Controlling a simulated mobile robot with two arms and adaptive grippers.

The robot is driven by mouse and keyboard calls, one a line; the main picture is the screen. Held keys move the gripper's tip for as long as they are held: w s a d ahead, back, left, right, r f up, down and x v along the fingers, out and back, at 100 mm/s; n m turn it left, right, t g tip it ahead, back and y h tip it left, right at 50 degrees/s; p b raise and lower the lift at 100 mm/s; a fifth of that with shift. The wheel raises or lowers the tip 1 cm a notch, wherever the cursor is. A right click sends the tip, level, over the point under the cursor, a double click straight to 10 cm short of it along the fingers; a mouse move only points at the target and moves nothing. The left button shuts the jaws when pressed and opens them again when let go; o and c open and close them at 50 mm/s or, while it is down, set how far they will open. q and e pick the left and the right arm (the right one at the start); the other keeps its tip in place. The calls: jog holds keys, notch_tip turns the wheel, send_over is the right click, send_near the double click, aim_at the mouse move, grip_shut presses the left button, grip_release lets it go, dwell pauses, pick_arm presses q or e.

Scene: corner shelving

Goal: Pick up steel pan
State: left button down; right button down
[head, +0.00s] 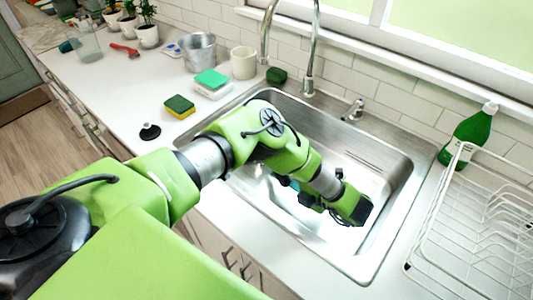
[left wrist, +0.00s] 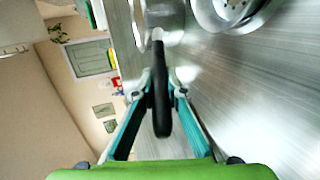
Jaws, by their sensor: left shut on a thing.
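The steel pan shows in the left wrist view, with its black handle (left wrist: 162,100) pointing toward me and part of its shiny metal body (left wrist: 165,18) at the top edge. My left gripper (left wrist: 160,85) is shut on the handle, with a teal finger on each side. In the head view my left arm reaches down into the steel sink (head: 393,165), and the gripper (head: 290,184) is low inside it, partly covered by my arm. The pan cannot be made out in the head view. My right gripper is not in view.
A round drain (left wrist: 232,8) lies beside the pan. The faucet (head: 310,60) rises behind the sink. A white dish rack (head: 480,235) and green bottle (head: 472,132) stand right. A sponge (head: 180,106), a metal bucket (head: 198,52) and a white cup (head: 243,63) stand left on the counter.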

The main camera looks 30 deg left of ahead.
pick_arm(q)
jog(key=shift+r, duration=0.15)
jog(key=shift+w+r, duration=0.1)
jog(key=shift+r, duration=4.7)
jog(key=shift+d, duration=0.1)
